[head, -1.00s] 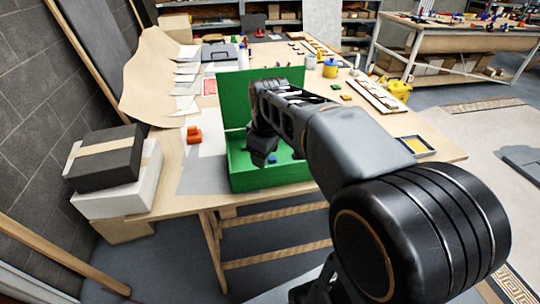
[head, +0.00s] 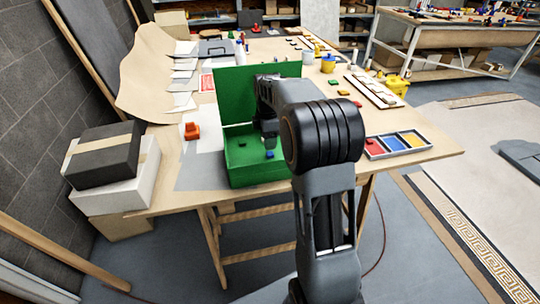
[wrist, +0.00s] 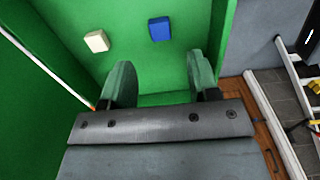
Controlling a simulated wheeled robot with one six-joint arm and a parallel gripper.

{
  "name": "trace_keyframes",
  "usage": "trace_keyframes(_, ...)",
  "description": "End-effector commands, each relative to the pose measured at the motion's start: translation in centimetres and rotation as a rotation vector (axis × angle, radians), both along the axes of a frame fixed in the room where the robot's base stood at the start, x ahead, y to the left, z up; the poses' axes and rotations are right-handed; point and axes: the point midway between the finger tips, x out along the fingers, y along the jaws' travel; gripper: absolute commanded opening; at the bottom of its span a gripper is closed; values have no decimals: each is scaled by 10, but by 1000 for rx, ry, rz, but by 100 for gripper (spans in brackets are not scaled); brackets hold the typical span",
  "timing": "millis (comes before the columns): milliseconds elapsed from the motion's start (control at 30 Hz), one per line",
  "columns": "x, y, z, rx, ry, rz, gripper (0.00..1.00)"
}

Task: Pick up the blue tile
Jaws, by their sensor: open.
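The blue tile (head: 269,154) lies inside the open green box (head: 258,177) on the table. In the wrist view the blue tile (wrist: 160,28) lies on the green floor, ahead of my fingertips and roughly in line with the gap between them. My gripper (wrist: 160,80) is open and empty, with its two fingers apart. In the head view my gripper (head: 269,136) reaches down over the box, near the blue tile; the arm partly hides the box's right side. A cream tile (wrist: 97,41) lies left of the blue one in the wrist view.
The box's raised lid (head: 228,95) stands behind my gripper. A dark green piece (head: 243,142) lies in the box. An orange-red object (head: 192,131) sits left of the box. A tray (head: 398,146) with red, blue and yellow compartments is at right.

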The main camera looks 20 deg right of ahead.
Motion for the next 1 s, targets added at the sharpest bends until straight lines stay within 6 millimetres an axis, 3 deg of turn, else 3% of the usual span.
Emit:
trace_keyframes(233,-1,0,-14,0,2,-1,55)
trace_keyframes(600,-2,0,-57,-1,1,-2,55)
trace_keyframes(900,-1,0,-60,-1,-2,-2,55)
trace_keyframes(1000,-1,0,-60,-1,-2,-2,46)
